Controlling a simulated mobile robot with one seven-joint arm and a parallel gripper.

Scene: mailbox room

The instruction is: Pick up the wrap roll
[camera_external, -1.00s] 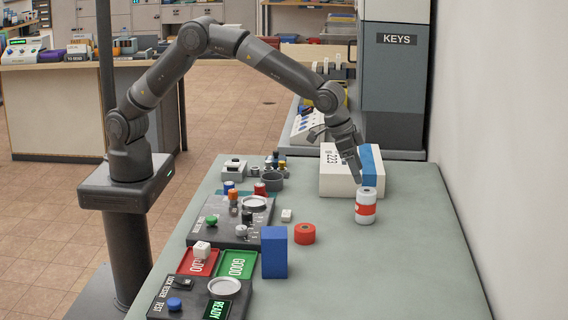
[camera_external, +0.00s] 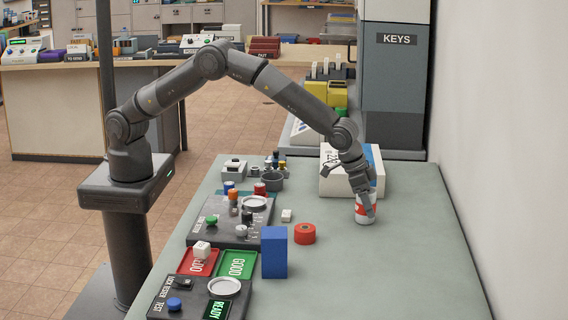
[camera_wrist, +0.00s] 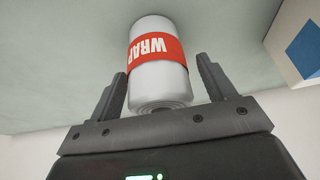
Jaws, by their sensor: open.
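The wrap roll (camera_external: 360,213) is a white cylinder with a red band, upright on the green table in the external view. In the wrist view the wrap roll (camera_wrist: 158,78) shows the word WRAP on its band. My gripper (camera_external: 365,205) is at the roll and covers part of it. In the wrist view my gripper (camera_wrist: 163,78) is open, with one finger on each side of the roll's near end. A gap shows between the right finger and the roll; the left finger is close to it, and contact there is unclear.
A white box (camera_external: 337,183) with a blue side stands just behind the roll. Control panels (camera_external: 205,297) and trays fill the table's left side. The right side (camera_external: 425,250) is clear.

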